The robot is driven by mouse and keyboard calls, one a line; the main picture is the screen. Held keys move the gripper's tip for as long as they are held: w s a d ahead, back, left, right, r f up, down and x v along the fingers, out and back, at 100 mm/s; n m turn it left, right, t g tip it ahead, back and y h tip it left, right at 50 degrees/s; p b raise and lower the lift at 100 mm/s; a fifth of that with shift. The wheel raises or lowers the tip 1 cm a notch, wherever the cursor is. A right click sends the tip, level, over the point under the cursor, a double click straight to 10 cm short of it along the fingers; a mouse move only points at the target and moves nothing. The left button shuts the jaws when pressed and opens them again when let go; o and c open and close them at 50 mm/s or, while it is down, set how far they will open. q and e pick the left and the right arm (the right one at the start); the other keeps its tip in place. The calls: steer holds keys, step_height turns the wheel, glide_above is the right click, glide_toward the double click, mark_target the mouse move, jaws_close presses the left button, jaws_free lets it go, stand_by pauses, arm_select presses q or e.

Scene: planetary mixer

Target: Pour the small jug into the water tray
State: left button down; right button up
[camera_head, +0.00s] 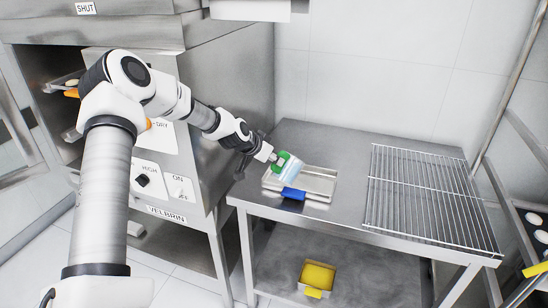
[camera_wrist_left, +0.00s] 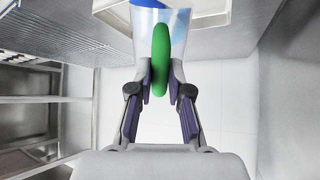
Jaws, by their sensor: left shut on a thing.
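The small jug (camera_head: 287,170) is clear with a pale blue tint and has a green handle. It is tilted over the left part of the metal water tray (camera_head: 325,173), which lies on the steel table and has a blue tab (camera_head: 293,194) at its front. My left gripper (camera_head: 277,160) is shut on the green handle. In the left wrist view, the fingers (camera_wrist_left: 160,85) pinch the handle from both sides, with the jug body (camera_wrist_left: 180,22) beyond. I cannot tell whether liquid is running out. My right gripper is out of view.
A wire rack (camera_head: 425,195) covers the table's right part. A yellow container (camera_head: 318,276) sits on the lower shelf. A large steel machine (camera_head: 235,80) with labelled controls stands left of the table, close to my left arm. A side rack with trays stands at far right.

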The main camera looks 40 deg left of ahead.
arm_select(q)
steer(key=shift+w+r+g+p, duration=0.2)
steer(key=shift+r+g+p, duration=0.1)
steer(key=shift+p, duration=0.25)
steer(key=shift+f, duration=0.1)
steer(key=shift+w+r+g+p, duration=0.4)
steer(key=shift+g+p, duration=0.1)
steer(key=shift+p, duration=0.65)
steer(key=shift+w+p, duration=0.1)
steer(key=shift+p, duration=0.2)
steer(key=shift+w+d+f+g, duration=0.1)
steer(key=shift+f+g, duration=0.05)
steer(key=shift+g, duration=0.15)
